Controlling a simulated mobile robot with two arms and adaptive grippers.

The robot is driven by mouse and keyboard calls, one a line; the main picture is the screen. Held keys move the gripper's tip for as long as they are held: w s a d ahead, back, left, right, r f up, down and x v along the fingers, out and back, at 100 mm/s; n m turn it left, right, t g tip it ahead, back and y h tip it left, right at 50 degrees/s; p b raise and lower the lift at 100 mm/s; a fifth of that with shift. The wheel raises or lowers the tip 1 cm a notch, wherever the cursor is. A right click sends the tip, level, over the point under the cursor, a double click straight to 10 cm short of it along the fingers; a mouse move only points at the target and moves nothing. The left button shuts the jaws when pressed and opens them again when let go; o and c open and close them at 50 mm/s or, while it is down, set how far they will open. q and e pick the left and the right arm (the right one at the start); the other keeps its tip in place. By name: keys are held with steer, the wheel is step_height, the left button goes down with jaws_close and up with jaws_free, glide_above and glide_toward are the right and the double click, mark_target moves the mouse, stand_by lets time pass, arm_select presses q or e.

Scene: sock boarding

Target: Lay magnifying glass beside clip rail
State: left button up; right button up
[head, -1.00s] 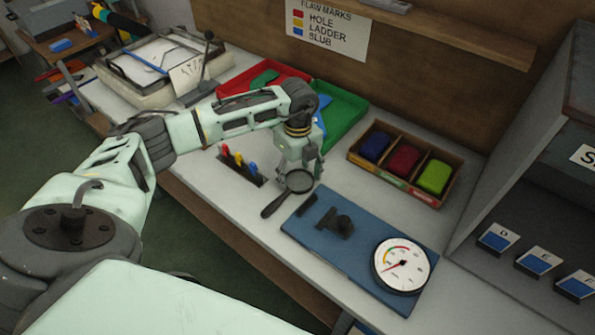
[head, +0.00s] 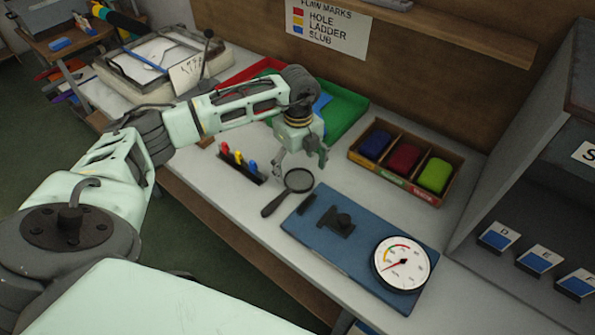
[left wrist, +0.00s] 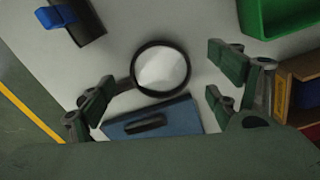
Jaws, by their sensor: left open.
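The magnifying glass (head: 297,181) lies flat on the white table, with its dark handle pointing toward the front edge. It lies just right of the clip rail (head: 240,167), a dark strip holding red, yellow and blue clips. My left gripper (head: 300,165) is open and empty above and behind the lens. In the left wrist view the magnifying glass (left wrist: 160,68) shows between the spread fingers (left wrist: 160,95), not gripped. One end of the clip rail (left wrist: 85,22) with a blue clip shows at top left there. My right gripper is not in view.
A blue board (head: 330,262) with a dial gauge (head: 401,264) lies right of the magnifying glass. A divided box (head: 442,197) of coloured rolls stands behind it. Green (head: 350,113) and red (head: 228,83) trays stand at the back. A grey shelf unit (head: 480,210) bounds the right.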

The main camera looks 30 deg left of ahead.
arm_select(q)
step_height(320, 180, up, 10)
steer(key=b, duration=0.1)
steer(key=shift+f, duration=0.15)
stand_by(0.5)
